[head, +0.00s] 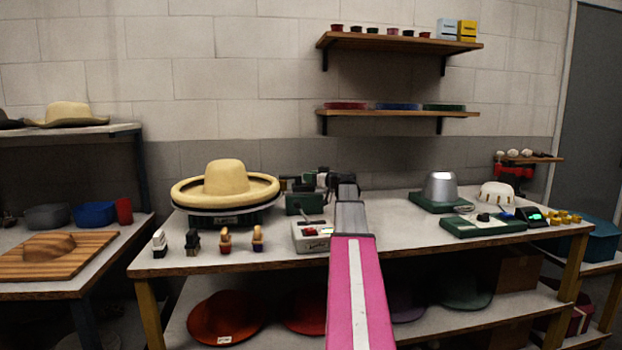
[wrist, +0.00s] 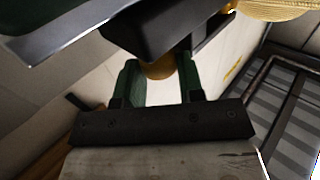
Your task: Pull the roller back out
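My pink arm reaches forward over the table in the head view and hides most of my gripper. In the wrist view, the two green fingers of my gripper (wrist: 158,82) stand apart. An orange-yellow rounded piece (wrist: 158,69) shows between them, under a black block (wrist: 152,28). Whether the fingers press on the piece is unclear, as the block covers their ends. In the head view, a dark machine cluster (head: 307,183) stands just left of the arm's end. I cannot make out which part is the roller. A straw hat (head: 225,179) sits on a green-based stand to the left.
A light box with a red button (head: 311,236) stands close left of my arm. Several small stamp-like tools (head: 226,239) line the front left of the table (head: 385,256). A silver dome (head: 440,187) and a green-based device (head: 478,226) stand to the right.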

